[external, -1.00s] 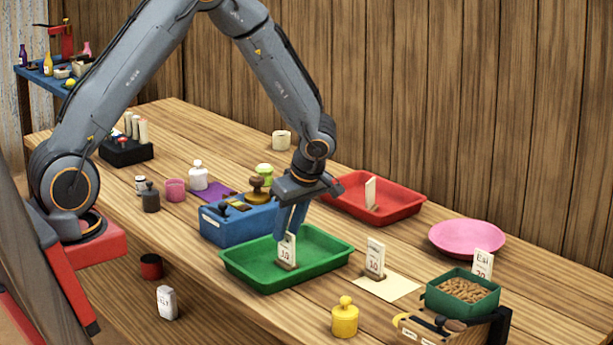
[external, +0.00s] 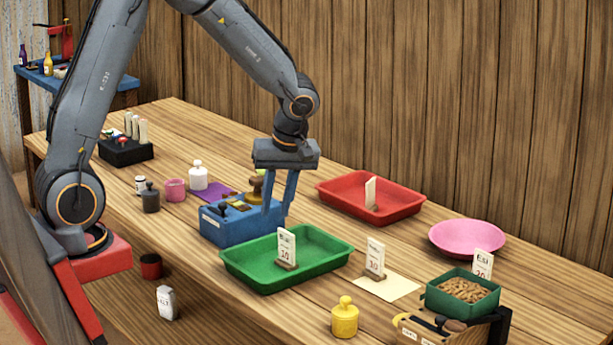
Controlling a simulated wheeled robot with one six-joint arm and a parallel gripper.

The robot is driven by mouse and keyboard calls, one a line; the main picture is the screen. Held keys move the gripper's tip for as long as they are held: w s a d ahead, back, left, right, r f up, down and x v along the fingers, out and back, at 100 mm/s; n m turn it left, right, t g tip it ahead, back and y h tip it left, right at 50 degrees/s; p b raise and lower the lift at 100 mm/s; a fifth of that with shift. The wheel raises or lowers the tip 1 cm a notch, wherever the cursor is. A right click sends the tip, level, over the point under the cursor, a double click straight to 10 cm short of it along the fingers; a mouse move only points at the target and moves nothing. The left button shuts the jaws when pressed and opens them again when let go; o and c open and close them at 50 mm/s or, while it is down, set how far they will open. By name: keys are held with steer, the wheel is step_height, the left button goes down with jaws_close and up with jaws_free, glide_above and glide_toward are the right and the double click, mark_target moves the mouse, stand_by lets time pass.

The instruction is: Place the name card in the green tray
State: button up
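A white name card (external: 286,246) marked 10 stands upright on a small brown foot inside the green tray (external: 325,273), left of the tray's middle. My gripper (external: 277,210) is above and behind that card, near the blue box. Its two blue fingers point down and are apart, with nothing seen between them. Similar cards stand elsewhere: one on a cream sheet (external: 375,258) right of the green tray, one in the red tray (external: 370,193), one at a small green box (external: 483,264), and one near the front left (external: 166,302).
The blue box (external: 222,231) with stamps stands just behind the green tray. The red tray (external: 330,193) and a pink plate (external: 467,238) lie farther right. A yellow weight (external: 345,318) stands in front. Small jars and a black rack (external: 126,152) are at the left.

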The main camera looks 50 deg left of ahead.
steer(key=s+a+f+m+t+h, duration=0.1)
steer(key=s+a+f+m+h, duration=0.1)
steer(key=s+m, duration=1.1)
steer(key=shift+a+f+h, duration=0.15)
steer(key=shift+f+h, duration=0.2)
steer(key=shift+h, duration=0.15)
